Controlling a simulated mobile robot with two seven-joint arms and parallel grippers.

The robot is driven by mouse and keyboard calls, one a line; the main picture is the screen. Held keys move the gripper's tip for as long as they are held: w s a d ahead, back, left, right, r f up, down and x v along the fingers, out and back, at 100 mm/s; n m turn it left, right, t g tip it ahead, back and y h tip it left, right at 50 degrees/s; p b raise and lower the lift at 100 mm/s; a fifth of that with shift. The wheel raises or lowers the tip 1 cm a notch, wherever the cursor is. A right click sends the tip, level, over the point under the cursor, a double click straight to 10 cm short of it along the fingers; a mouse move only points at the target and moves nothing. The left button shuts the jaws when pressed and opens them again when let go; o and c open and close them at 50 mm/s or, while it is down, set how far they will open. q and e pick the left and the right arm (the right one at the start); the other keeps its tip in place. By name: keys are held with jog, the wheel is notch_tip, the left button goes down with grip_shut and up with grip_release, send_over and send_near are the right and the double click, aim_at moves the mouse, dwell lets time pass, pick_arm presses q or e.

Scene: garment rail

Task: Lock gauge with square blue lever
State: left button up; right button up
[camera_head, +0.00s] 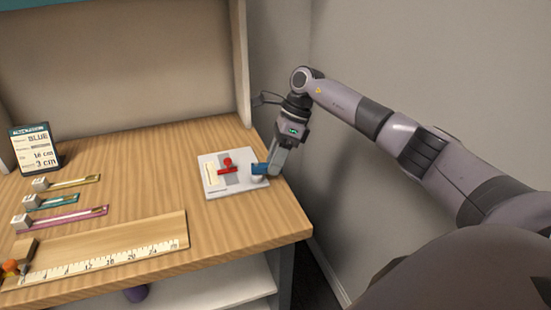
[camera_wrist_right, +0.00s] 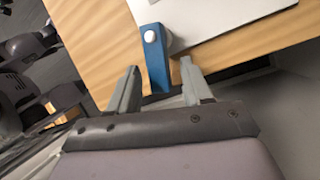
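A white plate (camera_head: 211,183), apparently the gauge, lies on the wooden desk near its right edge, with a grey strip and a red handle (camera_head: 228,167) on it. A blue lever (camera_head: 260,169) sits at the plate's right side. It also shows in the right wrist view (camera_wrist_right: 156,62), with a pale round pivot at its far end. My right gripper (camera_head: 272,171) is at the lever from the right. Its fingers (camera_wrist_right: 160,75) are apart, the lever's near end lying between them with visible gaps. My left gripper is out of view.
A wooden ruler board (camera_head: 110,250) lies at the front left. Several small coloured gauges (camera_head: 60,200) lie behind it. A sign (camera_head: 35,148) reading BLUE, 16 cm and 3 cm stands at the back left. The wall is close behind my right arm.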

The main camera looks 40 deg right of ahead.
jog(key=v, duration=0.7)
dwell(0.6)
